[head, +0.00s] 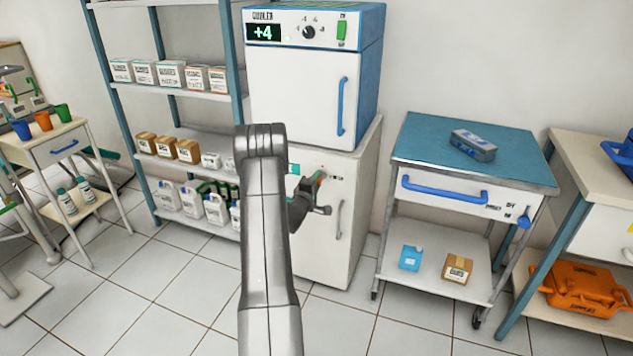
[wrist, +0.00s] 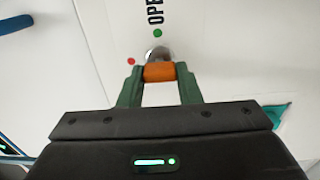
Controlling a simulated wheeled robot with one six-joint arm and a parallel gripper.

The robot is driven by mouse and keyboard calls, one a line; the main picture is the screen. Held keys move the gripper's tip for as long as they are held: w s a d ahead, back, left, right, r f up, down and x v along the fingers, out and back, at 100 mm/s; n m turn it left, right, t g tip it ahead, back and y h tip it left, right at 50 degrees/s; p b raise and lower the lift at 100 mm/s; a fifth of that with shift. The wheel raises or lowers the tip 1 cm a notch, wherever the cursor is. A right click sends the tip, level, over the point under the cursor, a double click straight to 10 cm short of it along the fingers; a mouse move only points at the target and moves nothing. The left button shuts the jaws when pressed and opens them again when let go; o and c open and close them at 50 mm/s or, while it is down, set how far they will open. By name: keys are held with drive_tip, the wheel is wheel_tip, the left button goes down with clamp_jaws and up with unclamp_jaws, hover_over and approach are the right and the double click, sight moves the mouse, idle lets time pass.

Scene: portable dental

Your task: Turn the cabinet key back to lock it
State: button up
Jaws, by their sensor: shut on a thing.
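The white cabinet (head: 351,195) stands under the cooler, its door shut with a grey vertical handle (head: 339,218). My gripper (head: 319,178) is at the upper part of the cabinet front. In the wrist view its green fingers (wrist: 159,84) are shut on the orange key (wrist: 159,72). The key sits at the round silver lock (wrist: 157,54). A green dot (wrist: 157,33) beside partly cut-off "OPE" lettering (wrist: 155,12) is above the lock, and a red dot (wrist: 131,61) is to its left. I cannot tell which dot the key points to.
The cooler (head: 309,85) with a blue handle sits on top of the cabinet. A shelf rack (head: 180,92) with boxes and bottles stands to the left. A blue-topped cart (head: 420,147) stands to the right. Tiled floor (head: 165,292) is open in front.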

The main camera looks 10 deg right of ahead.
idle(0.4)
drive_tip(key=o, duration=1)
drive_tip(key=p+v, duration=0.1)
drive_tip(key=v, duration=1.2)
drive_tip(key=shift+s+a, duration=0.25)
drive_tip(key=shift+s, duration=0.05)
drive_tip(key=shift+w, duration=0.1)
drive_tip(key=b+x, duration=0.1)
drive_tip(key=x, duration=1.2)
drive_tip(key=shift+w+d, duration=0.25)
drive_tip(key=shift+s, duration=0.1)
